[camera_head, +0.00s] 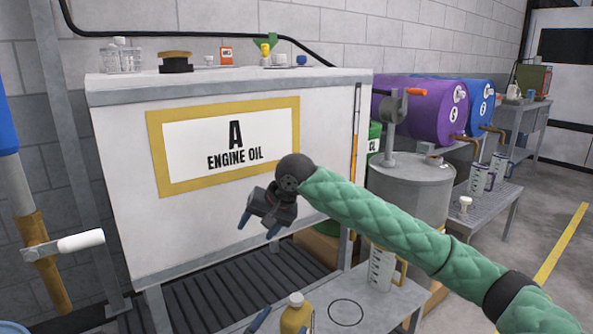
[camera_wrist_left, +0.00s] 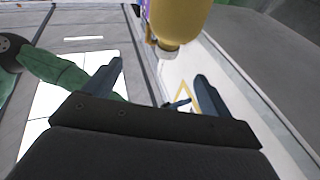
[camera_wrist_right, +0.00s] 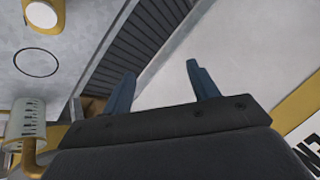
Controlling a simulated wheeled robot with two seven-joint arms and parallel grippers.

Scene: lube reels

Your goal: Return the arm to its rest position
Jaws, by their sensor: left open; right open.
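My right arm, sleeved in green, comes in from the right in the head view. Its gripper (camera_head: 258,227) is open and empty in front of the engine oil cabinet (camera_head: 120,150). In the right wrist view its two blue fingers (camera_wrist_right: 161,70) stand apart with nothing between them. My left gripper (camera_head: 284,320) is low at the bottom edge of the head view, with blue fingers apart on either side of a yellow bottle (camera_head: 296,313) with a pale cap. In the left wrist view the fingers (camera_wrist_left: 158,70) are open and the bottle (camera_wrist_left: 180,18) is beyond them; contact cannot be told.
A small table (camera_head: 395,297) holds a clear measuring jug (camera_head: 381,268) and a black circle mark (camera_head: 346,312). A grey drum (camera_head: 412,195) with a pump stands behind my right arm. Purple (camera_head: 415,108) and blue (camera_head: 468,105) barrels are further back. The floor at right is free.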

